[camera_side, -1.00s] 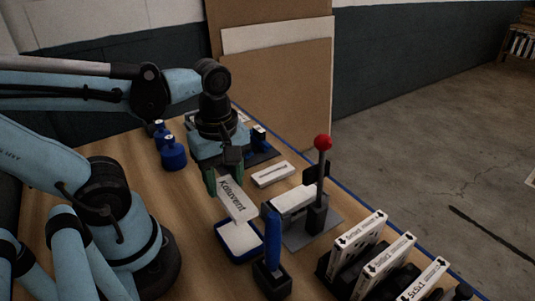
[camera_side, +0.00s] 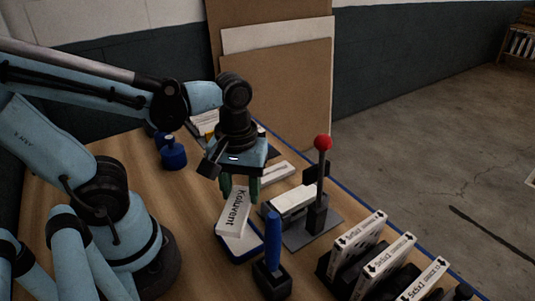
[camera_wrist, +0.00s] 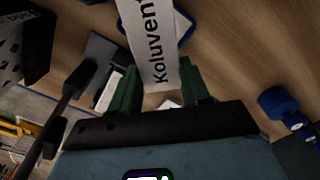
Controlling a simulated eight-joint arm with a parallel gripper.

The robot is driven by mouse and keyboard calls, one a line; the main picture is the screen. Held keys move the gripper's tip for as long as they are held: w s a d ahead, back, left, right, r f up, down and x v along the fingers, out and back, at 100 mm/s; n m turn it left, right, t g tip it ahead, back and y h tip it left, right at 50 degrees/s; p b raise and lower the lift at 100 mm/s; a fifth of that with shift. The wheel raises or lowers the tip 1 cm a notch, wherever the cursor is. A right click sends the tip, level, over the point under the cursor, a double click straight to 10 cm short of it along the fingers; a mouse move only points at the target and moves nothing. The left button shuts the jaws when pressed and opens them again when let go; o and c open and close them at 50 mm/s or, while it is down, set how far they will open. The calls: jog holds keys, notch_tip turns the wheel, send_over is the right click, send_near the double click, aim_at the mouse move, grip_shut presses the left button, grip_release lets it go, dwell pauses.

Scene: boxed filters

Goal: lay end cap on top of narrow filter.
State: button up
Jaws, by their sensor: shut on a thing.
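My gripper (camera_side: 240,189) is shut on a white box lettered "Koluvent" (camera_side: 234,215). The box hangs tilted from the green fingers, above a blue-rimmed tray (camera_side: 247,258) with a white surface inside. In the side view its lower end overlaps the tray; I cannot tell whether they touch. In the wrist view the lettered box (camera_wrist: 153,40) reaches away from between the fingers, with the blue rim behind it. A flat white piece with a slot (camera_side: 279,173), perhaps the end cap, lies on the table behind my gripper. I cannot tell which thing is the narrow filter.
A lever press with a red knob (camera_side: 323,143) stands right of the tray, a white block (camera_side: 292,198) beside its post. A blue-handled tool stands in a black holder (camera_side: 271,279) in front. White boxes stand in black racks (camera_side: 383,263) at right. Blue weights (camera_side: 173,155) stand at back left.

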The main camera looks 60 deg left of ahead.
jog(key=w, duration=1.4)
jog(key=shift+w+f, duration=0.15)
jog(key=shift+w, duration=0.15)
jog(key=shift+s+f, duration=0.1)
jog(key=shift+f, duration=1.5)
jog(key=shift+f, duration=0.1)
jog(key=o, duration=1.1)
